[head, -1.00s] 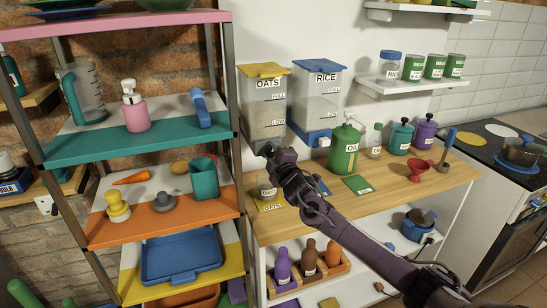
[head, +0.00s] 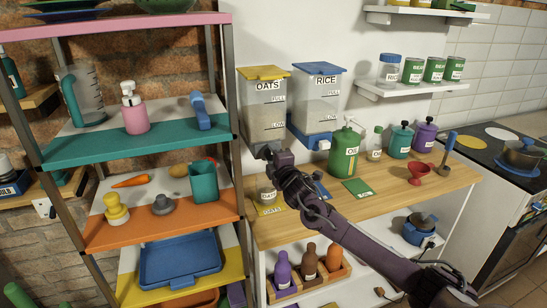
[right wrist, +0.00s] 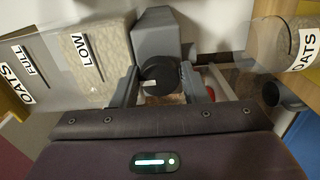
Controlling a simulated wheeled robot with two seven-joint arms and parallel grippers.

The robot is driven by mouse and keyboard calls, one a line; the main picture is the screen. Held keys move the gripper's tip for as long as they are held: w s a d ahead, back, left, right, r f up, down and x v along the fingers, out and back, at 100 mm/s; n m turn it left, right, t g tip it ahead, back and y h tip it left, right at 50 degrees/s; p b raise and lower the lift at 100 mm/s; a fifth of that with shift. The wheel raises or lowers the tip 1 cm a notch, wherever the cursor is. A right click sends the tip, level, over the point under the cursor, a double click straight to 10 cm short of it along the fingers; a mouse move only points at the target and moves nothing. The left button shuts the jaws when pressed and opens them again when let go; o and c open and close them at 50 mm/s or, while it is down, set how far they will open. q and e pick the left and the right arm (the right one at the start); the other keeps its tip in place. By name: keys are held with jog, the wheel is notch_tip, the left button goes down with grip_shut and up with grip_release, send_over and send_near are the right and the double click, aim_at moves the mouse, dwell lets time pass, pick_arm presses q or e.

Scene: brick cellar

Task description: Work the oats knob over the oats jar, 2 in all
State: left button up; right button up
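The oats dispenser (head: 264,112) hangs on the wall, with a yellow lid, a clear body and an OATS label. In the right wrist view its oats (right wrist: 112,45) show near the LOW mark. The dark round oats knob (right wrist: 160,75) sits on its grey outlet, a short white mark pointing left. My right gripper (right wrist: 163,88) has a finger on each side of the knob, close against it, and looks shut on it. The oats jar (head: 266,191) stands on the counter below, partly hidden by my gripper; it also shows in the right wrist view (right wrist: 285,40). My left gripper is out of view.
The blue-lidded rice dispenser (head: 316,108) hangs just to the right. A green oil bottle (head: 344,152), a green card (head: 358,187) and a red funnel (head: 418,173) are on the wooden counter (head: 390,195). A shelf rack (head: 60,152) stands close on the left.

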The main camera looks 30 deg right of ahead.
jog(key=o, duration=0.4)
jog(key=shift+c, duration=0.2)
jog(key=b+v, duration=0.2)
jog(key=v, duration=0.5)
jog(key=shift+s+a, duration=0.15)
jog(key=shift+s, duration=0.25)
